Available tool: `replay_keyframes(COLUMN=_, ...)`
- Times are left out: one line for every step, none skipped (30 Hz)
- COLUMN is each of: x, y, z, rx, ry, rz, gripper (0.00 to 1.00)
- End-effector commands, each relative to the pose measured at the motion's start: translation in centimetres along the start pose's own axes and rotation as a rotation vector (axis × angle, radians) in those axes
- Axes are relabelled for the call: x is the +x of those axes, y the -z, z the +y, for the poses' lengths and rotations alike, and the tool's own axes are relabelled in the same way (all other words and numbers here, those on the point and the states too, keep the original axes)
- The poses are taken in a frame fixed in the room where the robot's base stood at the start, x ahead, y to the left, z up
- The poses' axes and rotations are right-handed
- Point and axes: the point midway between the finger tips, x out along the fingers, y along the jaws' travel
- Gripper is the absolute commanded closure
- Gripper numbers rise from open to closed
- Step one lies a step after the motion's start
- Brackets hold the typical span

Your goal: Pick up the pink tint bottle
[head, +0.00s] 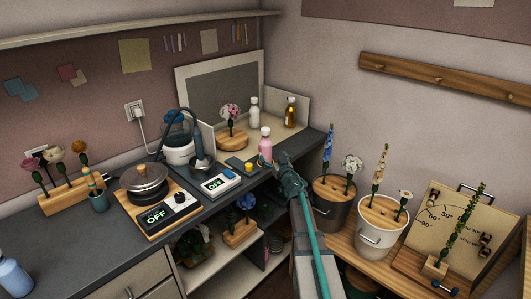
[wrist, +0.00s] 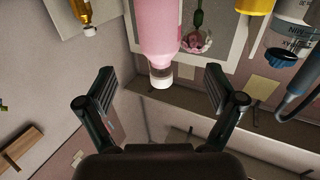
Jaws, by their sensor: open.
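The pink tint bottle (head: 265,146) stands upright on the dark counter near its right end, with a white cap. In the wrist view the scene looks upside down, and the pink bottle (wrist: 158,25) hangs from the top with its white cap (wrist: 160,77) between the fingertip lines. My gripper (head: 281,163) is just right of and in front of the bottle in the head view. In the wrist view my gripper (wrist: 159,82) is open, a finger on each side of the cap, with gaps and no visible contact. The bottle's base is partly hidden in the head view.
A white bottle (head: 253,111) and an amber bottle (head: 290,112) stand behind on the counter. A flower on a wooden round (head: 232,139) and a white scale (head: 219,184) are to the left. Flower buckets (head: 382,222) stand lower right.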

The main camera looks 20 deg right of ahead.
Motion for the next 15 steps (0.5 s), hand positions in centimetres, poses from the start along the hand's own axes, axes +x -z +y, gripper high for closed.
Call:
replay_keyframes(x=0.8, y=0.0, z=0.1, rx=0.001, ry=0.000, rz=0.000, gripper=0.08)
replay_keyframes(x=1.2, y=0.0, z=0.1, rx=0.001, ry=0.000, rz=0.000, gripper=0.08)
replay_keyframes(x=1.8, y=0.0, z=0.1, rx=0.001, ry=-0.001, rz=-0.001, gripper=0.08)
replay_keyframes(x=2.3, y=0.0, z=0.1, rx=0.000, ry=-0.001, rz=-0.001, gripper=0.08)
replay_keyframes(x=2.8, y=0.0, z=0.1, rx=0.000, ry=-0.002, rz=-0.001, gripper=0.08)
replay_keyframes(x=3.4, y=0.0, z=0.2, rx=-0.001, ry=-0.002, rz=-0.001, gripper=0.08)
replay_keyframes(x=3.8, y=0.0, z=0.2, rx=-0.001, ry=-0.002, rz=-0.001, gripper=0.08)
replay_keyframes(x=4.2, y=0.0, z=0.2, rx=-0.001, ry=-0.002, rz=-0.001, gripper=0.08)
replay_keyframes(x=4.6, y=0.0, z=0.2, rx=-0.001, ry=-0.002, rz=-0.001, gripper=0.08)
replay_keyframes(x=4.8, y=0.0, z=0.1, rx=-0.001, ry=-0.002, rz=-0.001, gripper=0.08)
replay_keyframes(x=5.0, y=-0.1, z=0.1, rx=-0.001, ry=-0.002, rz=-0.001, gripper=0.08)
replay_keyframes(x=5.1, y=-0.1, z=0.1, rx=-0.001, ry=-0.002, rz=-0.001, gripper=0.08)
replay_keyframes(x=5.2, y=-0.1, z=0.1, rx=-0.001, ry=-0.003, rz=-0.001, gripper=0.08)
replay_keyframes(x=5.3, y=-0.1, z=0.1, rx=-0.001, ry=-0.003, rz=-0.001, gripper=0.08)
replay_keyframes(x=5.6, y=-0.1, z=0.1, rx=-0.001, ry=-0.003, rz=-0.001, gripper=0.08)
